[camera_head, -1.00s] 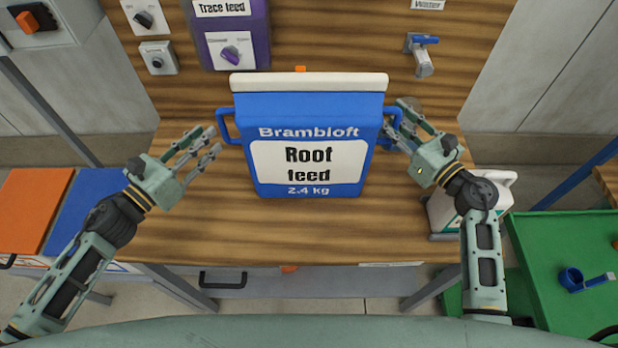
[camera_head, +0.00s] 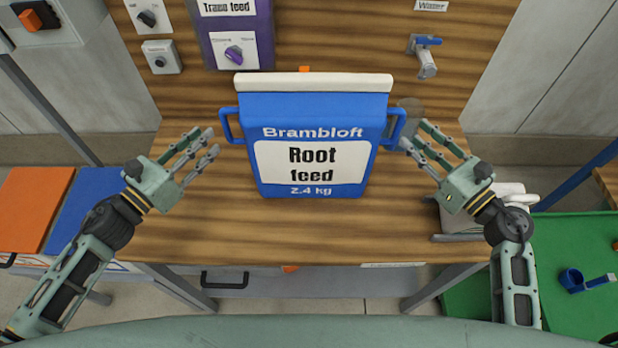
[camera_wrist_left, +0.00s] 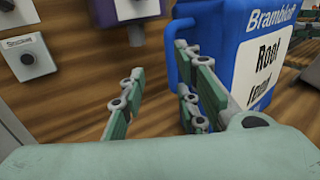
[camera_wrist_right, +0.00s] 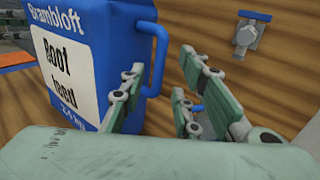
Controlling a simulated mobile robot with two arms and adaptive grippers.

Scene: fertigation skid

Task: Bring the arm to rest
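The blue Root feed container (camera_head: 270,125) with a white lid stands upright on the wooden bench, a handle on each side. My left gripper (camera_head: 210,143) is open and empty, just left of the left handle; the container also shows in the left wrist view (camera_wrist_left: 222,42). My right gripper (camera_head: 415,138) is open and empty, just right of the right handle (camera_head: 397,125). That handle shows clear of the fingers in the right wrist view (camera_wrist_right: 158,60).
A purple Trace feed unit (camera_head: 262,35) and a blue-handled valve (camera_head: 425,55) are on the back panel. A white jug (camera_head: 510,192) is partly hidden behind my right arm. A green surface (camera_head: 575,240) with a blue scoop (camera_head: 572,281) lies right. The wooden bench (camera_head: 230,225) is clear in front.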

